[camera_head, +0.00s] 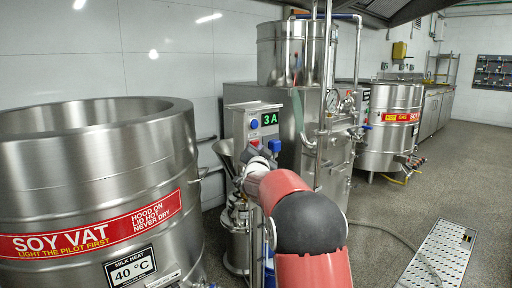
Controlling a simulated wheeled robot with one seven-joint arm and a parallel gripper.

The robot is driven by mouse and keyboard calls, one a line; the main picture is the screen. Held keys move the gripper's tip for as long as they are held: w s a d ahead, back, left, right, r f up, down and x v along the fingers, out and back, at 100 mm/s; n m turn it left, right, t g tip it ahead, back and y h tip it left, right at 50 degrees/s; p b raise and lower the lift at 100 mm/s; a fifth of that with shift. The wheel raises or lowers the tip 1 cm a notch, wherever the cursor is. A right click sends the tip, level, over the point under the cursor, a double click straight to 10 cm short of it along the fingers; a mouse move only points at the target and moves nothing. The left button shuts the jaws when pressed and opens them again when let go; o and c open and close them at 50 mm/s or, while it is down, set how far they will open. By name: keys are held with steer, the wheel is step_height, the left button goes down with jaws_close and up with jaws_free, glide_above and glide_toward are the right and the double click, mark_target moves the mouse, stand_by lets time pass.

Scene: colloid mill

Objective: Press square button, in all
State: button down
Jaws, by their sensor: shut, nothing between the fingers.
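A grey control box (239,124) stands in the middle of the head view, above a colloid mill (238,245). Its face has a green "3A" display (270,119), a small blue button (254,124) and a small red one (254,143). A larger blue piece (274,146) shows at the lower right of the face. The buttons are too small for me to tell which is square. My gripper (248,161), shut and empty, is just below the box face, partly hidden by my red and black arm. I cannot tell whether it touches the box.
A large steel soy vat (90,180) fills the left. A steel tank and pipes (330,130) stand behind my arm on the right. Another vat (390,140) is further back. A hose (400,240) and a floor grating (440,255) lie at right, where the floor is mostly clear.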

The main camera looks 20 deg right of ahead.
steer(key=shift+w+a, duration=0.15)
steer(key=shift+w, duration=0.25)
stand_by(0.6)
steer(key=shift+s, duration=0.1)
steer(key=shift+s+d+b, duration=0.3)
steer(key=shift+s+b, duration=0.4)
steer(key=shift+b, duration=0.15)
steer(key=shift+s+f, duration=0.1)
steer(key=s+b, duration=0.1)
steer(key=s+d+b, duration=0.1)
steer(key=s+b, duration=0.2)
steer(key=shift+s+d+b, duration=0.25)
steer(key=shift+d+b, duration=0.1)
steer(key=shift+b, duration=0.05)
